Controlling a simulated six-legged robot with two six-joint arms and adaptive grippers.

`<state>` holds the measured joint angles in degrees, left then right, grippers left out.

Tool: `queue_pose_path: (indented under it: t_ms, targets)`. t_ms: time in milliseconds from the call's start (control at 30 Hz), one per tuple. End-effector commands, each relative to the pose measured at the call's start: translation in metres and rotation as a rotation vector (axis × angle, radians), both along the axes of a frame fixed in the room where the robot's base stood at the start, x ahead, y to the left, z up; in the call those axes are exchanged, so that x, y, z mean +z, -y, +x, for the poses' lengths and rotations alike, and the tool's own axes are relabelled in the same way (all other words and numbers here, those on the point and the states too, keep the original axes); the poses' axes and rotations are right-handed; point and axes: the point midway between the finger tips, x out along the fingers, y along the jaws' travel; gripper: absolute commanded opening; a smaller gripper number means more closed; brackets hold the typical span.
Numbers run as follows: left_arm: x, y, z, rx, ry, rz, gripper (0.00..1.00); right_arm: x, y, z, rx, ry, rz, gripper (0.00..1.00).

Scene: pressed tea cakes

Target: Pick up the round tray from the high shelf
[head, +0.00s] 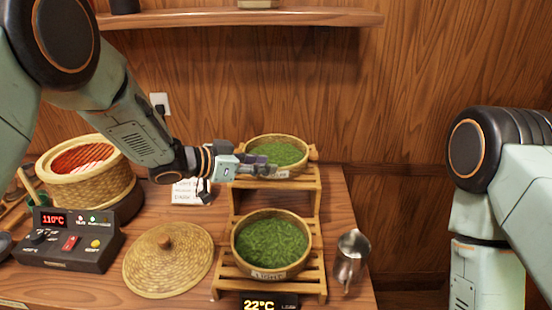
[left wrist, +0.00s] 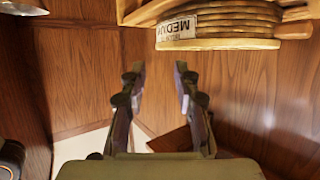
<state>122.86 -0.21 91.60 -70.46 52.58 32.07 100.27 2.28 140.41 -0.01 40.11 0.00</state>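The round tray (head: 297,168) is a woven bamboo tray with side handles, full of green leaves, on the upper tier of a slatted wooden stand (head: 317,200). In the left wrist view the tray (left wrist: 235,29) shows at the top edge with a "MEDIUM" label. My left gripper (head: 262,166) is at the tray's front left side in the head view and hides part of its rim. In the left wrist view the left gripper (left wrist: 160,82) has its fingers apart with nothing between them. I cannot tell whether it touches the tray. My right gripper is out of view.
A second leaf tray (head: 270,274), labelled "LIGHT", sits on the lower tier. A metal pitcher (head: 351,258) stands to its right. A woven lid (head: 167,262), a steamer (head: 88,186) and a control box (head: 67,241) are on the left. A wall shelf (head: 240,18) runs above.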

Motion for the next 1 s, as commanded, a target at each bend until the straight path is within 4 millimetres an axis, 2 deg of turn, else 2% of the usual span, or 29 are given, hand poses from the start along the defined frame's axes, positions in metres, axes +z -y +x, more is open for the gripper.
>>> queue_pose_path:
  t_ms: [100,433,600,800,1000]
  targets:
    - [-0.009,0.017,0.012,-0.002,0.000,0.002,0.31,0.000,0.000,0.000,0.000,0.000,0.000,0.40]
    - [-0.019,0.039,0.028,0.002,0.001,0.000,0.31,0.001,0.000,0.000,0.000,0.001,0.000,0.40]
    - [-0.027,0.062,0.040,-0.001,0.001,0.001,0.31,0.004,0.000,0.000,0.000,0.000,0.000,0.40]
    - [-0.034,0.073,0.050,0.002,0.001,0.000,0.31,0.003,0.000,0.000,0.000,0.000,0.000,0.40]
    - [-0.035,0.075,0.052,0.003,0.000,0.000,0.31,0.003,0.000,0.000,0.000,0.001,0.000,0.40]
